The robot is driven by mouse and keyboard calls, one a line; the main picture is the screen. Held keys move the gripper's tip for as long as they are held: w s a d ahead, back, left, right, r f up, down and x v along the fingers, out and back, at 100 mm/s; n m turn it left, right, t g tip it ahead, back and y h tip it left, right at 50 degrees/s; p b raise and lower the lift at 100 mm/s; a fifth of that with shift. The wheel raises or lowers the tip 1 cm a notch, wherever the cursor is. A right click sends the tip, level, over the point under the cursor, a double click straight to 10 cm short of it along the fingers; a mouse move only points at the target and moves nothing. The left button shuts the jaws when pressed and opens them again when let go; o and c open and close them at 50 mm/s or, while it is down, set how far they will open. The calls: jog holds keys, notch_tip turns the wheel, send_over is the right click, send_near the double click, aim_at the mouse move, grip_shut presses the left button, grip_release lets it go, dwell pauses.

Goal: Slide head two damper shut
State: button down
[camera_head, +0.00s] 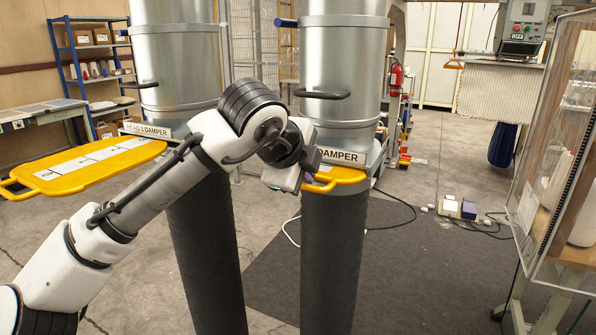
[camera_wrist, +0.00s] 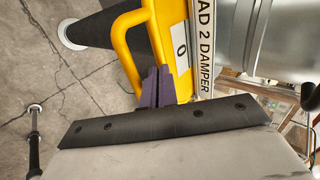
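The head two damper is a yellow plate (camera_head: 340,177) in the right-hand metal column, under a label (camera_head: 340,157) ending in "DAMPER". Only a short yellow part sticks out of the column. In the wrist view, its yellow plate (camera_wrist: 172,20) bears a white mark "0" and has a looped handle (camera_wrist: 118,42); the "AD 2 DAMPER" label (camera_wrist: 205,45) runs alongside. My gripper (camera_head: 308,180) is at the damper's left end. In the wrist view its purple fingers (camera_wrist: 160,78) look shut together, overlapping the handle's lower end. I cannot tell whether they touch it; nothing shows between them.
The head one damper (camera_head: 90,165) sticks far out to the left of the other column (camera_head: 175,60), behind my arm. A clear-panelled cabinet (camera_head: 555,150) stands at the right. Cables lie on the dark floor mat (camera_head: 420,260).

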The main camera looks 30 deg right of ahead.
jog(key=shift+w+d, duration=0.3)
jog(key=shift+d, duration=0.05)
dwell(0.4)
